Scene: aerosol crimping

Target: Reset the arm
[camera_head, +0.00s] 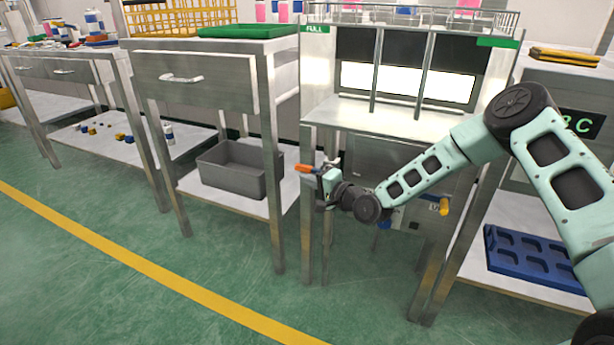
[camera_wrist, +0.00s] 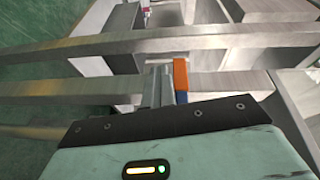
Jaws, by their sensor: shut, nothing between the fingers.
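My gripper (camera_head: 318,169) is at the end of my pale green arm, in front of the steel station with the FULL label. It is shut and empty, its fingers orange and grey. The arm reaches in from the right side of the head view. In the wrist view the gripper (camera_wrist: 170,84) shows at the middle, with steel table legs and rails close beyond it. I cannot tell whether it touches any of them.
A steel station (camera_head: 420,118) with a lit back panel stands behind the arm. A grey bin (camera_head: 233,168) sits on the lower shelf to the left. A blue tray (camera_head: 527,256) lies on a low shelf at right. The green floor (camera_head: 140,290) in front is clear.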

